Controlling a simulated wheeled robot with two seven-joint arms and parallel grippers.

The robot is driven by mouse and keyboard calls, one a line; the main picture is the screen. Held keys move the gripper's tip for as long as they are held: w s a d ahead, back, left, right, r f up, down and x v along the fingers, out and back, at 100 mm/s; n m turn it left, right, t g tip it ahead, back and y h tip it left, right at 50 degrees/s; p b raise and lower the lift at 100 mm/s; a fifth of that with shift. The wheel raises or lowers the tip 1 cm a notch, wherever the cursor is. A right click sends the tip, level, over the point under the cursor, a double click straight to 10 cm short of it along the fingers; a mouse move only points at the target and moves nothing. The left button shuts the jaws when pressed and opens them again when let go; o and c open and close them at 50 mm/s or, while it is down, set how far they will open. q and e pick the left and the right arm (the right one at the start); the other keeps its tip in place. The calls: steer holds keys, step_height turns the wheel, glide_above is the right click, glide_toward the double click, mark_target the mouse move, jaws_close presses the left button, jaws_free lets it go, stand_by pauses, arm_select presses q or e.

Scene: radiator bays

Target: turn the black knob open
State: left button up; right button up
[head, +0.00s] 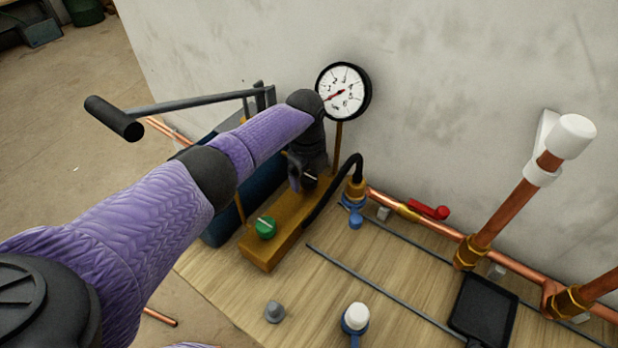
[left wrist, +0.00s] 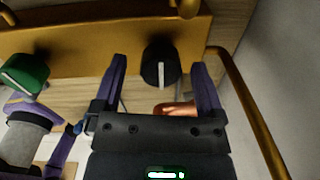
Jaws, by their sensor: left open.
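The black knob (left wrist: 160,66), with a pale pointer line, sits on the brass-coloured block (left wrist: 90,45) in the left wrist view. In that view the line points down the picture. My left gripper (left wrist: 159,72) is open, with one finger on each side of the knob. Gaps show between both fingers and the knob, and it is not gripped. In the head view my left gripper (head: 303,176) reaches down over the far end of the block (head: 268,245) and partly hides the black knob (head: 311,182).
A green knob (head: 265,228) sits on the block's near end. A round gauge (head: 343,91) stands behind on a brass stem. A black hose (head: 350,170), copper pipes (head: 500,222) and a red lever (head: 428,210) are to the right. A long-handled lever (head: 190,104) projects at left.

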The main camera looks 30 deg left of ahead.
arm_select(q)
steer(key=shift+f, duration=0.2)
jaws_close()
stand_by(0.3)
steer(key=shift+n, duration=0.4)
steer(key=n+p, duration=0.1)
steer(key=n, duration=0.2)
steer(key=shift+d+r, duration=0.1)
steer(key=shift+r, duration=0.05)
steer(key=n+p, duration=0.1)
steer(key=n, duration=0.3)
steer(key=shift+n+p, duration=0.3)
steer(key=n, duration=0.4)
steer(key=shift+n, duration=0.3)
steer(key=n, duration=0.4)
steer(key=shift+n+y+p, duration=0.3)
steer(key=shift+n+p, duration=0.05)
steer(key=shift+n, duration=0.05)
